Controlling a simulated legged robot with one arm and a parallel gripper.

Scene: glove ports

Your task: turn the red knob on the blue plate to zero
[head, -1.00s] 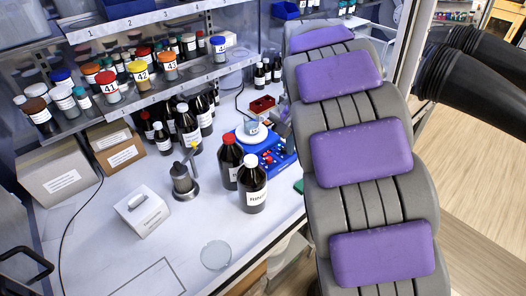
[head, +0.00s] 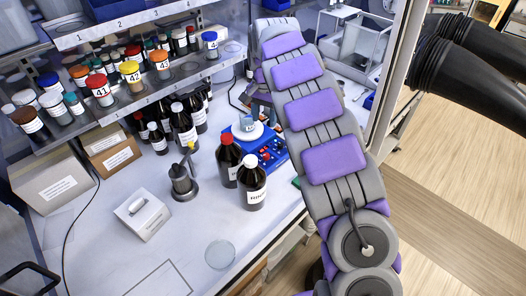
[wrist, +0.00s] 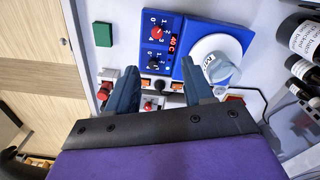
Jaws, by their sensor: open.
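The blue plate (wrist: 178,22) is a blue heating device with a white round top and a beaker on it. It also shows in the head view (head: 272,160), on the bench behind two dark bottles. The red knob (wrist: 157,33) sits on its panel by a dial marked 0 to 3, beside a red lit display; where its pointer stands is too small to tell. A darker knob (wrist: 154,58) with its own dial is nearer my fingers. My gripper (wrist: 158,68) is open and empty, its fingertips short of the red knob in the wrist view.
Two dark bottles (head: 252,185) stand right in front of the blue plate. A green block (wrist: 103,34) lies beside it. Labelled jars fill the shelf (head: 125,103) at left. A black glove sleeve (head: 460,60) sticks out at right. The front of the bench is mostly clear.

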